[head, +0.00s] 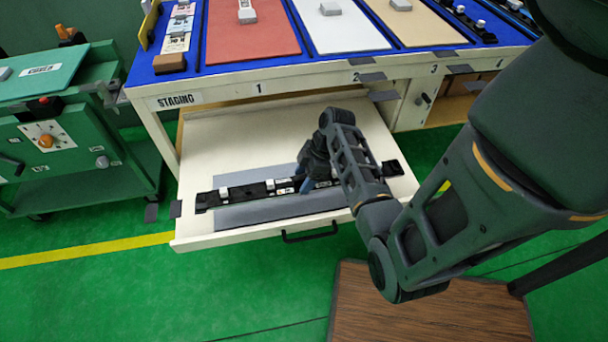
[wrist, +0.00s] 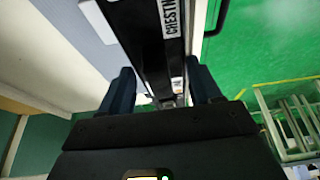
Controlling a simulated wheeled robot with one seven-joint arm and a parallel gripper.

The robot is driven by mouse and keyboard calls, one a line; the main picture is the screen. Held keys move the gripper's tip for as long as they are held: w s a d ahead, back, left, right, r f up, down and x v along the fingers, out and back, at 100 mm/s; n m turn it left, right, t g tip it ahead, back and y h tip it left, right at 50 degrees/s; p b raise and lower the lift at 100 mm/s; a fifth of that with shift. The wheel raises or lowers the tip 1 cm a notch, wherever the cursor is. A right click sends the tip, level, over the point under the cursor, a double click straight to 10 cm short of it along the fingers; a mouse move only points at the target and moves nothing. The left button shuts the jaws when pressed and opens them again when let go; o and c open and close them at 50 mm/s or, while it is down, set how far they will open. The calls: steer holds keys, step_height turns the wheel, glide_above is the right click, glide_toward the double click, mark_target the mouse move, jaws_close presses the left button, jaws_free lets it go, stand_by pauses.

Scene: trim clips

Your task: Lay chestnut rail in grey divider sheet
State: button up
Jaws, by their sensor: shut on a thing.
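The chestnut rail (head: 240,192) is a long black bar with white clips and labels. It lies lengthwise across the open drawer, over the grey divider sheet (head: 255,215), and its ends reach past the sheet. My gripper (head: 308,183) is shut on the rail near its middle. In the wrist view the rail (wrist: 150,55) runs between the two blue fingers of my gripper (wrist: 163,88), with a partly hidden white name label on it. The grey sheet (wrist: 80,18) shows beside it. I cannot tell whether the rail touches the sheet. My arm hides part of the rail.
The drawer (head: 235,133) is pulled out, with a black handle (head: 309,232) at its front. The staging bench top with coloured mats (head: 250,40) is above and behind. A green cart (head: 85,150) stands left. A wooden surface (head: 430,310) is at the front right.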

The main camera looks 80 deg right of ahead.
steer(key=shift+f+b, duration=2.45)
steer(key=shift+f, duration=1.35)
steer(key=o, duration=1.3)
steer(key=shift+o, duration=0.2)
steer(key=shift+p+v, duration=0.7)
steer(key=shift+v, duration=3.2)
